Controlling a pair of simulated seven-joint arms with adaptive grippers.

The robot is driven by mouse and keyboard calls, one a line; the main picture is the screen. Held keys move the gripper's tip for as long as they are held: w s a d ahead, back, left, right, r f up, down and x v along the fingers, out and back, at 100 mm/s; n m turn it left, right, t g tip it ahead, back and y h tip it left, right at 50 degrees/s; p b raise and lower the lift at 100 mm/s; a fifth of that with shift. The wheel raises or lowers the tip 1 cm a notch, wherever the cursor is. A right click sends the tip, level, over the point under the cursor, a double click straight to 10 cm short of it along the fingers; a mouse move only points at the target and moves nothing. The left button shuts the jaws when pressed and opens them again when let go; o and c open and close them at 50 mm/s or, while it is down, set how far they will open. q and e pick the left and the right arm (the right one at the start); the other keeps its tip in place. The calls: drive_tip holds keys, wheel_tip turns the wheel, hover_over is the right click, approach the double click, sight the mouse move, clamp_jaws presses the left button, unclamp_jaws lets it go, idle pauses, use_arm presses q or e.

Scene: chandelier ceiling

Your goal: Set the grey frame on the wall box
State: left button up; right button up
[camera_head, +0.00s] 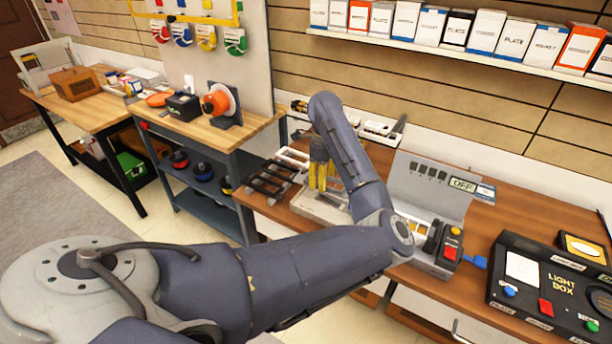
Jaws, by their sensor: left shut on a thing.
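My left gripper (321,187) points down over the wooden bench, with its yellow fingers shut. The fingers reach a pale grey rectangular piece (308,208), which looks like the grey frame. My own forearm and the fingers hide part of it. I cannot make out the wall box apart from this pale piece, nor whether the two touch. My right gripper is not in view.
A rack of dark frames (270,181) stands close left of the gripper. A grey panel marked OFF (430,185) and a switch unit (446,250) stand to the right. A black light box (545,290) lies at far right. White trays sit behind.

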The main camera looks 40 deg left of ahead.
use_arm(q)
drive_tip(key=shift+w+d+f+m, duration=0.1)
drive_tip(key=shift+w+f+m, duration=0.15)
drive_tip(key=shift+f, duration=0.35)
drive_tip(key=shift+w+d+f+m, duration=0.15)
drive_tip(key=shift+f+m, duration=0.2)
drive_tip(key=shift+f, duration=0.2)
hover_over(323, 205)
drive_tip(key=shift+d+f, duration=0.1)
drive_tip(key=shift+f, duration=2.15)
drive_tip(key=shift+f, duration=1.5)
idle(0.5)
drive_tip(key=o, duration=1)
drive_tip(key=shift+o, duration=0.2)
drive_tip(key=shift+r, duration=3)
